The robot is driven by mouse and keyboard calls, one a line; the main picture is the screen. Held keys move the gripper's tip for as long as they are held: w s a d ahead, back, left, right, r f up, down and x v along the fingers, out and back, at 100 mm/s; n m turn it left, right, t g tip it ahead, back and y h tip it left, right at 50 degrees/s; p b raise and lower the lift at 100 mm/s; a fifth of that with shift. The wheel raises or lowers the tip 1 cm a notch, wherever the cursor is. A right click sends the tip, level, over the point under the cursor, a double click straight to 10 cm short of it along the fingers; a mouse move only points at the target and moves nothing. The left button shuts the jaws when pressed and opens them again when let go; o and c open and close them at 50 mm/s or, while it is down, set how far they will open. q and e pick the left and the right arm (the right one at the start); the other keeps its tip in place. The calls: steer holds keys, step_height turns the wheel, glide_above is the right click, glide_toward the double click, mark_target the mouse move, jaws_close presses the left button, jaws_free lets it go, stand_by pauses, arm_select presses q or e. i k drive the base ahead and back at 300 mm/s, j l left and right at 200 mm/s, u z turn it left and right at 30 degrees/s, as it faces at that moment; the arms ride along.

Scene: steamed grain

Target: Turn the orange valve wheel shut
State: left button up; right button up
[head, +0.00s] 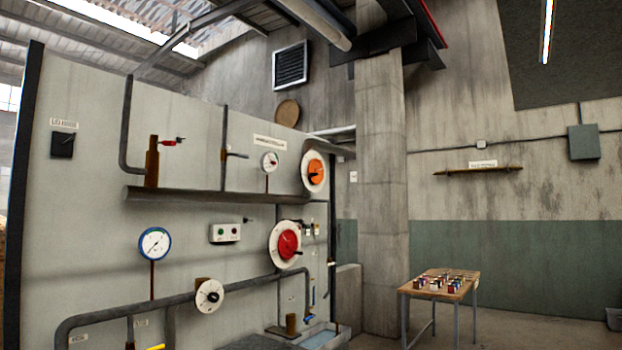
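The orange valve wheel (316,174) is on the upper right of the grey panel (200,115), in front of a round white disc with small marks. It has a dark bar across its middle. I cannot tell from here whether it stands open or shut. A larger red wheel (289,244) on a similar white disc sits below and to its left. Neither of my grippers is in view, and nothing touches the orange wheel.
A wooden table (410,287) with several small blocks stands right of the concrete pillar (381,200). Open floor lies around the table.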

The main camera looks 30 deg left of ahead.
mark_target(316, 170)
steer(key=i+j+u, duration=0.3)
steer(key=i+u, duration=0.3)
steer(key=i, duration=0.15)
steer(key=i+j+u, duration=0.1)
steer(key=i+u, duration=0.2)
steer(key=i, duration=1.95)
